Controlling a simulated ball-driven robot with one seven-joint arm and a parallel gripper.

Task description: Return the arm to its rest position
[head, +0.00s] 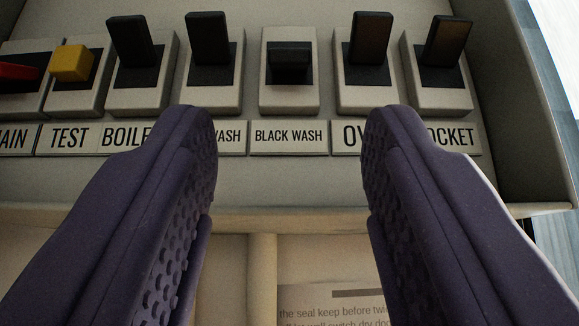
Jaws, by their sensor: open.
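My gripper (292,135) is open and empty, with its two dark purple fingers wide apart in front of a switch panel (300,185). Between the fingertips is the label "BLACK WASH" (289,136). Above it is a black switch (289,62) on a pale block, set differently from its neighbours. The left finger covers part of the "WASH" label, and the right finger covers part of the labels beside it.
Black switches (133,42), (208,40) stand to the left, and brownish-black switches (370,38), (448,40) to the right. A yellow button (73,63) and a red switch (18,72) are at far left. A printed sheet (330,305) lies below the panel edge.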

